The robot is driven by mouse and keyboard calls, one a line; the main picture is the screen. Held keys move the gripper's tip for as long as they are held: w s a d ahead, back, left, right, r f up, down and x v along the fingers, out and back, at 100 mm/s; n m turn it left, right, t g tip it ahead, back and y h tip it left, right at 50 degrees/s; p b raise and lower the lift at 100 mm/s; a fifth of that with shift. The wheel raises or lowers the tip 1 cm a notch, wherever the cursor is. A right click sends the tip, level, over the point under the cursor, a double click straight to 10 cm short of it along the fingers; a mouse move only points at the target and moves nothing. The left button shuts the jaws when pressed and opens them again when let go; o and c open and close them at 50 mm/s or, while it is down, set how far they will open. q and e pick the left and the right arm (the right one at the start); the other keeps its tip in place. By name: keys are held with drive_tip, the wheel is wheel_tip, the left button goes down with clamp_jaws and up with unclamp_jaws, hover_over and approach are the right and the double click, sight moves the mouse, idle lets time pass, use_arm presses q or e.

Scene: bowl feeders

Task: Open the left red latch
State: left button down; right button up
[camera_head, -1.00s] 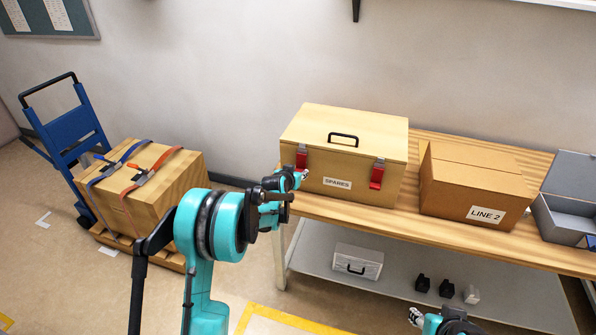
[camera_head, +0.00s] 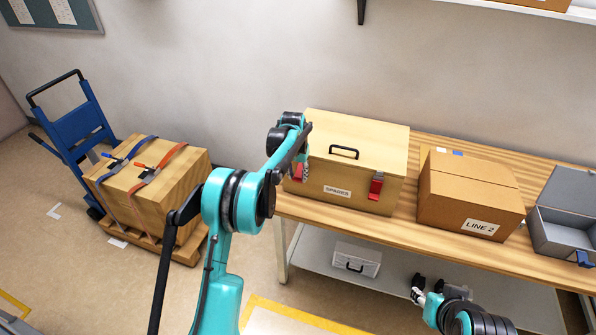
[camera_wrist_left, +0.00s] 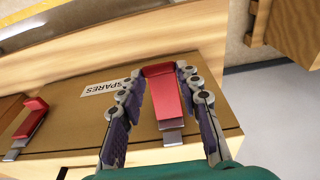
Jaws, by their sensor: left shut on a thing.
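The wooden SPARES box (camera_head: 350,175) stands on the table with its lid down. Its left red latch (camera_head: 299,175) is partly hidden behind my left gripper and arm in the head view. In the left wrist view this latch (camera_wrist_left: 166,98) lies between the fingers of my left gripper (camera_wrist_left: 160,72). The fingertips are closed in on the sides of its red end. The right red latch (camera_head: 376,188) is untouched on the box front, and it also shows in the left wrist view (camera_wrist_left: 31,118). My right gripper (camera_head: 418,289) is low in front of the shelf, its jaws too small to read.
A LINE 2 carton (camera_head: 470,195) and an open grey case (camera_head: 565,220) stand right of the box. A lower shelf (camera_head: 320,255) holds a small white case (camera_head: 357,260). A strapped crate (camera_head: 150,190) on a blue hand truck (camera_head: 75,130) stands at left.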

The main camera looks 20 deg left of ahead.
use_arm(q)
drive_tip(key=shift+w+r+g+p, duration=0.2)
drive_tip(key=shift+r+g+p, duration=0.3)
drive_tip(key=shift+g+p, duration=0.4)
drive_tip(key=shift+w+r+g+p, duration=0.15)
drive_tip(key=shift+r+g+p, duration=0.3)
drive_tip(key=shift+g+p, duration=0.4)
drive_tip(key=c, duration=1)
unclamp_jaws()
drive_tip(key=shift+c, duration=0.2)
